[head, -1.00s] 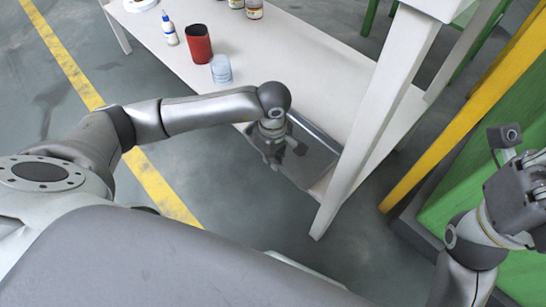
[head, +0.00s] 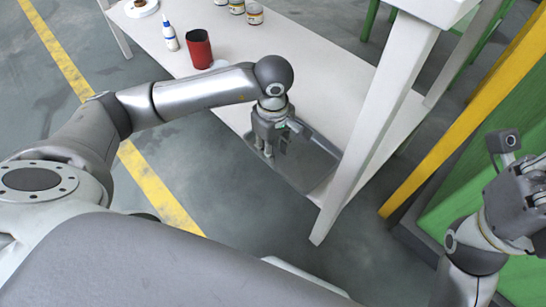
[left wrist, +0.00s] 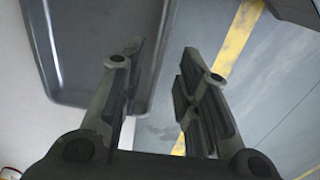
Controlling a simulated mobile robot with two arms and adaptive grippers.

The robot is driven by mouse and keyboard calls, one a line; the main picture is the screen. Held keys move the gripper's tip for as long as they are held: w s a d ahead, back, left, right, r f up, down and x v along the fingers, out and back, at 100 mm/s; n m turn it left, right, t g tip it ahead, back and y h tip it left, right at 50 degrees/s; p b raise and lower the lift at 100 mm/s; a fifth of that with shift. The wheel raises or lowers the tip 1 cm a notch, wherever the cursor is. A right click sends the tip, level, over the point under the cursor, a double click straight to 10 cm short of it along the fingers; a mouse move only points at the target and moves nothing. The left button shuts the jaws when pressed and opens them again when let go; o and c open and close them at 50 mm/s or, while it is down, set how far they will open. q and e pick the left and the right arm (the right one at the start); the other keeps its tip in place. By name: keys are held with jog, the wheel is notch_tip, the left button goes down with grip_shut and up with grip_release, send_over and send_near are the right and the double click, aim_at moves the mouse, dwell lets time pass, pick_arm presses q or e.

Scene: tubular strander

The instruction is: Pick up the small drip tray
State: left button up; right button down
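The small drip tray (head: 316,160) is a shallow grey tray with a raised rim. It lies at the near edge of the white lower shelf, beside the white leg. My left gripper (head: 272,153) hangs over its left end, fingers pointing down, and hides part of it. In the left wrist view the tray (left wrist: 90,45) fills the upper left. The left gripper (left wrist: 163,52) is open there, one finger over the tray and the other over the floor, with the rim showing between them. I cannot tell whether they touch it. My right gripper (head: 532,195) is at the right edge, its fingers unclear.
The white shelf (head: 310,55) also holds a red cup (head: 199,49), a white bottle with a blue cap (head: 169,33), several small jars (head: 254,14) and a white roll (head: 141,8). The white leg (head: 375,120) stands close right of the tray. A yellow post (head: 470,110) is further right.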

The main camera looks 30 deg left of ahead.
pick_arm(q)
jog(key=shift+r, duration=2.4)
